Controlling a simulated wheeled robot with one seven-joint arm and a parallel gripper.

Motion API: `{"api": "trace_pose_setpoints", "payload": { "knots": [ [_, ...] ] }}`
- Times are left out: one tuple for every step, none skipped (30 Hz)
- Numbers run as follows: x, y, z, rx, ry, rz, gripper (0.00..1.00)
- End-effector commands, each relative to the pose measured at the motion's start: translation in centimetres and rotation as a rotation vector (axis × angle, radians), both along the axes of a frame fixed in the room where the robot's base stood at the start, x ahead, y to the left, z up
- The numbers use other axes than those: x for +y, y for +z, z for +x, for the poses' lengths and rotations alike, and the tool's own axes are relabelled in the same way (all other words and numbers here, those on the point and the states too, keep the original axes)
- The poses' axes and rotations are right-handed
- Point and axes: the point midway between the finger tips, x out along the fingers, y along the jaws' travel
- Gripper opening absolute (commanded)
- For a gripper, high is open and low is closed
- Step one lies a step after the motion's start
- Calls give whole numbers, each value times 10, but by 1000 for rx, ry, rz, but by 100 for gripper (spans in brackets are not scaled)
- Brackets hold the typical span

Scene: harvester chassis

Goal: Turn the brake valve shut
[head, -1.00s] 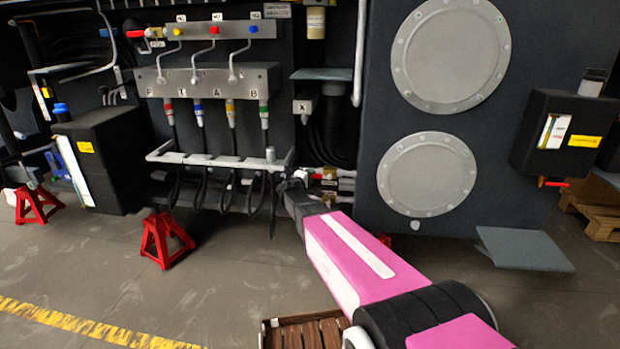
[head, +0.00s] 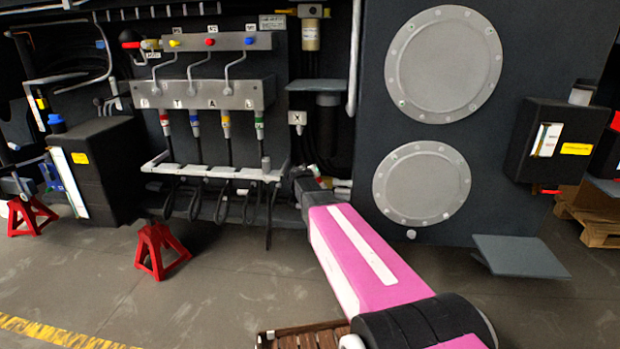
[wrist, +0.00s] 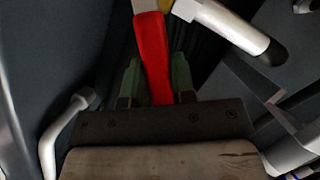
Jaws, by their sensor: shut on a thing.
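A red lever handle (wrist: 154,62) runs down the middle of the wrist view, between the two green-tipped fingers of my gripper (wrist: 157,82). My gripper is shut on this handle. In the head view my gripper (head: 302,180) reaches in low at the machine, right of the hose rack. The handle is hidden there behind my gripper and arm. A few brass and pale fittings (head: 342,186) show just right of it. I cannot read the lever's angle to its pipe.
The hose rack (head: 215,172) with hanging hoses is close on the left of my gripper. In the wrist view a pale bent pipe (wrist: 48,140) is at left and a dark-ended pipe (wrist: 250,40) at upper right. A red stand (head: 158,250) is on the floor.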

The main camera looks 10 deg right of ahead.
Motion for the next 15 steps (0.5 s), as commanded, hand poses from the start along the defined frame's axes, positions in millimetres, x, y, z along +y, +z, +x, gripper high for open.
{"api": "trace_pose_setpoints", "payload": {
  "knots": [
    [-5, 3, -3, -15, -2, 46, 0],
    [-7, 4, -4, -24, -2, 73, 0],
    [-9, 6, -5, -36, -2, 109, 0],
    [-11, 7, -5, -45, -2, 136, 0],
    [-13, 8, -6, -53, -1, 162, 0],
    [-16, 9, -7, -64, -2, 197, 0],
    [-18, 10, -8, -73, -2, 223, 0],
    [-20, 11, -8, -82, -2, 249, 0],
    [-23, 12, -9, -92, -2, 281, 0],
    [-24, 12, -10, -99, -1, 306, 0],
    [-26, 13, -10, -106, -1, 328, 0],
    [-28, 13, -11, -116, -1, 358, 0],
    [-30, 14, -11, -123, -1, 380, 0],
    [-32, 14, -12, -130, -2, 401, 0],
    [-34, 14, -13, -138, -2, 427, 0]
  ]
}}
